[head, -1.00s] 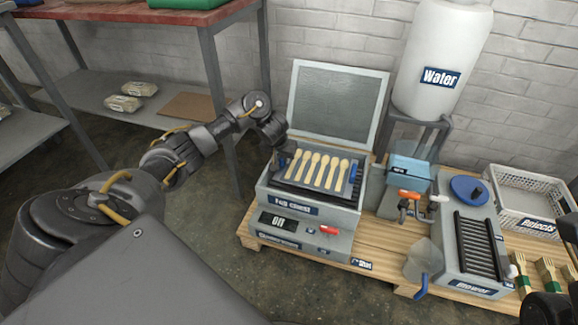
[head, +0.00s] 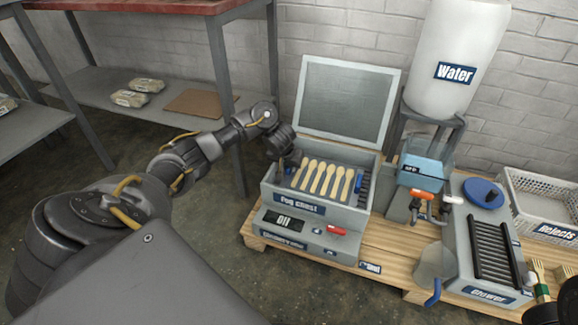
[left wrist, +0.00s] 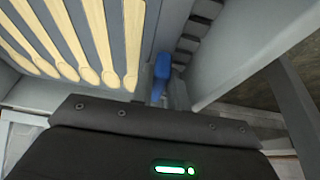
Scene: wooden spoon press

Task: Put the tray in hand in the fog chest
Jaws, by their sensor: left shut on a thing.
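The grey tray (head: 291,180) carries several pale wooden spoons (head: 322,178) in a row. It sits low inside the open fog chest (head: 318,212), with the chest walls around it. Whether it rests on the chest's supports I cannot tell. My left gripper (head: 289,162) is at the tray's left end, shut on it. In the left wrist view a blue handle (left wrist: 162,68) stands just ahead of the gripper body, beside the spoons (left wrist: 105,45); the fingertips are mostly hidden. A dark part at the lower right edge may be my right gripper (head: 543,313); its fingers are not clear.
The chest lid (head: 345,100) stands open at the back. To the right are the water tank (head: 455,60), a grey machine with rollers (head: 490,250) and the Rejects crate (head: 540,208). A shelf (head: 165,105) stands left.

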